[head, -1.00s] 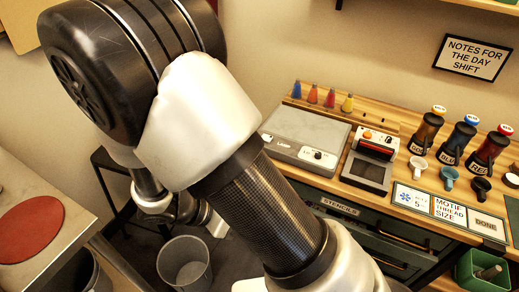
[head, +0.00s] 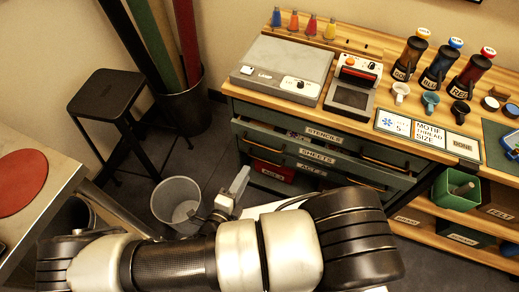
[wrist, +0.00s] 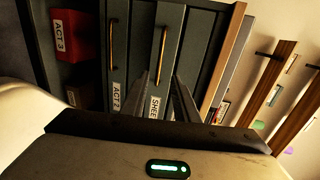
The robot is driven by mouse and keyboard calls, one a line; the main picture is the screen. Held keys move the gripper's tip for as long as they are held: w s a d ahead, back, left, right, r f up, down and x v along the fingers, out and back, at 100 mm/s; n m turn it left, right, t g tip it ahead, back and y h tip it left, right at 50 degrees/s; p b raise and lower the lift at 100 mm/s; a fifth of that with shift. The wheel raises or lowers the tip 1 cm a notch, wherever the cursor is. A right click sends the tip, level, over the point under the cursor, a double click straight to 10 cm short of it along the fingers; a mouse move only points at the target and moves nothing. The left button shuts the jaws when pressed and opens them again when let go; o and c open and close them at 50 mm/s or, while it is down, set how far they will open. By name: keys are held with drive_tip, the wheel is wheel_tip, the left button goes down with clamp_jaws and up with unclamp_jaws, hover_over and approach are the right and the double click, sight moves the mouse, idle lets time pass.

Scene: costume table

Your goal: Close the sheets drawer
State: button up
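The sheets drawer (head: 345,164) is the second dark green front in the cabinet under the worktop. It stands a little out, with small things showing in the gap above its front. In the wrist view its front (wrist: 143,62) appears turned on its side, with a brass handle and a "SHEETS" label. My gripper (wrist: 163,78) points at the cabinet, its two fingers apart on either side of that label with nothing seen between them. In the head view my gripper (head: 241,180) is left of the drawers, low and partly hidden by my arm. Contact with the drawer cannot be told.
The stencils drawer (head: 285,128) is above and the Act 2 drawer (head: 340,180) below. A red box (head: 272,170) sits on the open shelf. A clear bin (head: 178,200) and a black stool (head: 108,95) stand left. A green bin (head: 455,188) is at right.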

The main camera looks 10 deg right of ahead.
drive_tip(key=b+x, duration=0.1)
drive_tip(key=x, duration=1.3)
clamp_jaws()
